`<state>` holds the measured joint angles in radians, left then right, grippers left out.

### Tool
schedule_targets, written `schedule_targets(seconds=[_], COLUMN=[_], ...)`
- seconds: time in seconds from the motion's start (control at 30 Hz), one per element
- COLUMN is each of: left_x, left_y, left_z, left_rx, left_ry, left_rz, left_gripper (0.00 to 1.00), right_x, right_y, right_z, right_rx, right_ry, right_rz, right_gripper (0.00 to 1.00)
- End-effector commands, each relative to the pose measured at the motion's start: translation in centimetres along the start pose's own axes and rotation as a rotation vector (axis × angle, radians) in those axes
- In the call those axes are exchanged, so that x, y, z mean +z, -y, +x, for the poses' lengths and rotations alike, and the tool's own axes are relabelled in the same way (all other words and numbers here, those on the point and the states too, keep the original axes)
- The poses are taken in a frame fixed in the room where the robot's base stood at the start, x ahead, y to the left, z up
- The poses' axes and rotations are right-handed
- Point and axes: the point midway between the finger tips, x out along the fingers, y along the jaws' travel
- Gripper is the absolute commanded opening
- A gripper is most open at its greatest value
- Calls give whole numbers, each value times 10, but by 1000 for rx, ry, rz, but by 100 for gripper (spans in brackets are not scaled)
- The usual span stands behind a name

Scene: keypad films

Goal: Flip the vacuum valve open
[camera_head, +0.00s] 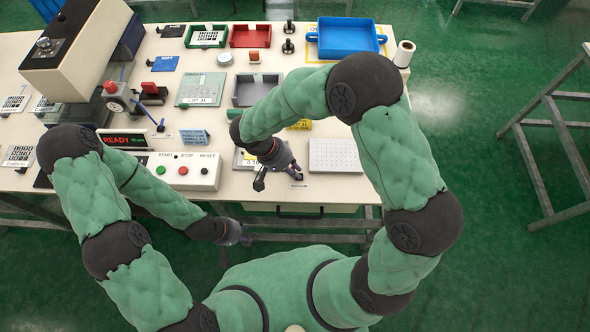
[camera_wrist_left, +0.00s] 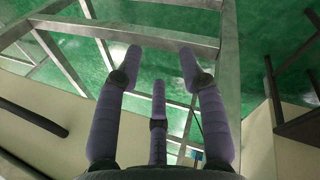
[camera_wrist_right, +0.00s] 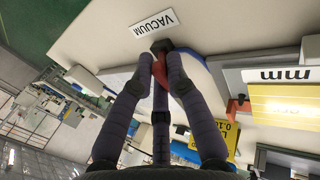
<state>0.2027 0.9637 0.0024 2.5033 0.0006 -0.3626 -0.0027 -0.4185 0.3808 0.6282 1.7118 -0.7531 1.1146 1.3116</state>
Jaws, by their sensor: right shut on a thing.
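The vacuum valve shows in the right wrist view as a black body (camera_wrist_right: 165,46) with a red lever (camera_wrist_right: 159,78), beside a white VACUUM label (camera_wrist_right: 153,24). My right gripper (camera_wrist_right: 160,68) is shut on the red lever; its fingers hide part of it. In the head view my right gripper (camera_head: 294,172) is at the table's front edge, and the valve is mostly hidden there. My left gripper (camera_head: 240,236) hangs in front of the table, away from the valve. In the left wrist view its fingers (camera_wrist_left: 160,62) are spread, with nothing between them.
A control box (camera_head: 178,172) with START, STOP and RESET buttons stands to the left on the table (camera_head: 215,60). A white perforated plate (camera_head: 335,156) lies right of my right gripper. A grey tray (camera_head: 243,92) and a blue tray (camera_head: 348,37) lie further back.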

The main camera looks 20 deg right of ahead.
Motion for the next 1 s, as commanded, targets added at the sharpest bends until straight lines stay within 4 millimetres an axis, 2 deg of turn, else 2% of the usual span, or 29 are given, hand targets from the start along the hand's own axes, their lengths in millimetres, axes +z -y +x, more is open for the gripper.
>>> schedule_targets(seconds=[0.4, 0.43, 0.5, 0.53, 0.87, 1.0], left_x=[0, 0, 0, 0, 0, 0], left_y=[1, 1, 1, 1, 1, 1], left_z=[2, 2, 2, 2, 2, 2], left_rx=[0, 0, 0, 0, 0, 0], left_ry=[0, 0, 0, 0, 0, 0], left_rz=[0, 0, 0, 0, 0, 0], left_gripper=[40, 40, 40, 40, 40, 40], right_x=[0, 0, 0, 0, 0, -1], right_y=[2, 2, 2, 2, 2, 3], right_z=[0, 0, 0, 0, -2, -13], right_rx=[43, 43, 43, 43, 43, 42], right_ry=[-1, -1, -1, -1, -2, -3], right_rz=[1, 1, 1, 1, 1, 1], right_gripper=[0, 18, 38, 41, 41, 41])
